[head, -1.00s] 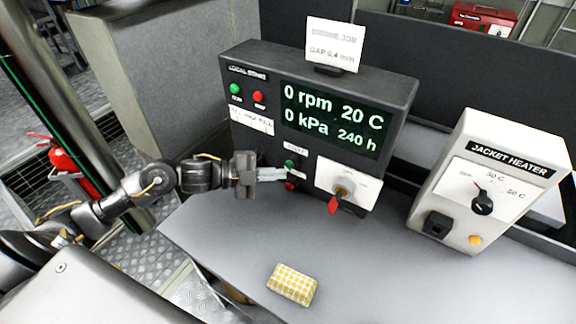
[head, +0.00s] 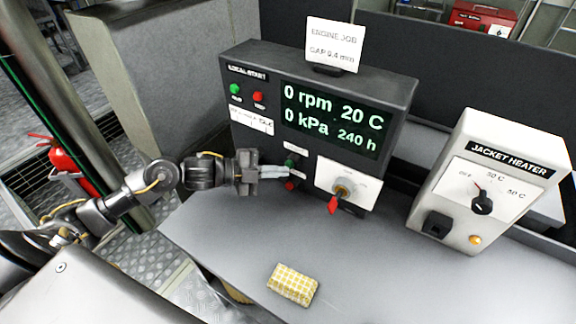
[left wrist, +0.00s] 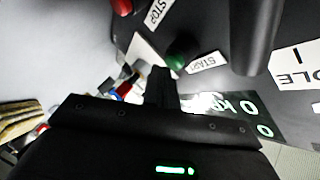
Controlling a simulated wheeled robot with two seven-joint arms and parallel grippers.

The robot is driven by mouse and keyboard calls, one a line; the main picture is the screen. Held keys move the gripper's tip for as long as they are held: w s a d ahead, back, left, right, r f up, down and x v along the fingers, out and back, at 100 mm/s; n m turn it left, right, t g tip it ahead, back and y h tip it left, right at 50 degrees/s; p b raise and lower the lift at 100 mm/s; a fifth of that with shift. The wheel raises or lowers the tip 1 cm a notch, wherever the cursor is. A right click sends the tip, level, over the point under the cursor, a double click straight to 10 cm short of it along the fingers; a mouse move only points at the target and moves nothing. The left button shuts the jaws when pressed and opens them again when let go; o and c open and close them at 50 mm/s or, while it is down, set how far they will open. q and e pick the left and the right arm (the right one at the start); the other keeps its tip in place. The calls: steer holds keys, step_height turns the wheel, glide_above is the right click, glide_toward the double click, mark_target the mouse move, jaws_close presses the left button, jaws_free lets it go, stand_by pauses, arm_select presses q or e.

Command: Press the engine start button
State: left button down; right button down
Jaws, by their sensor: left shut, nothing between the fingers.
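The green start button (head: 290,160) is on the lower front of the dark control panel (head: 262,60). In the left wrist view the green button (left wrist: 180,50) sits beside a label reading START. A red stop button (head: 291,186) is just below it, and it also shows in the left wrist view (left wrist: 121,6) near a STOP label. My left gripper (head: 287,172) is shut and empty, its fingertips close to the panel between the green and red buttons. I cannot tell whether they touch it. My right gripper is not in view.
The jacket heater box (head: 455,190) stands further right. A yellow checked cloth block (head: 292,284) lies on the grey bench (head: 370,265). A display above reads 0 rpm.

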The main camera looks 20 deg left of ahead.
arm_select(q)
steer(key=shift+w, duration=0.5)
stand_by(0.3)
steer(key=shift+s, duration=1)
steer(key=s, duration=0.1)
steer(key=s+p, duration=0.1)
steer(key=s, duration=0.3)
steer(key=shift+a+p, duration=0.3)
steer(key=shift+a, duration=0.1)
steer(key=shift+r, duration=0.1)
stand_by(0.5)
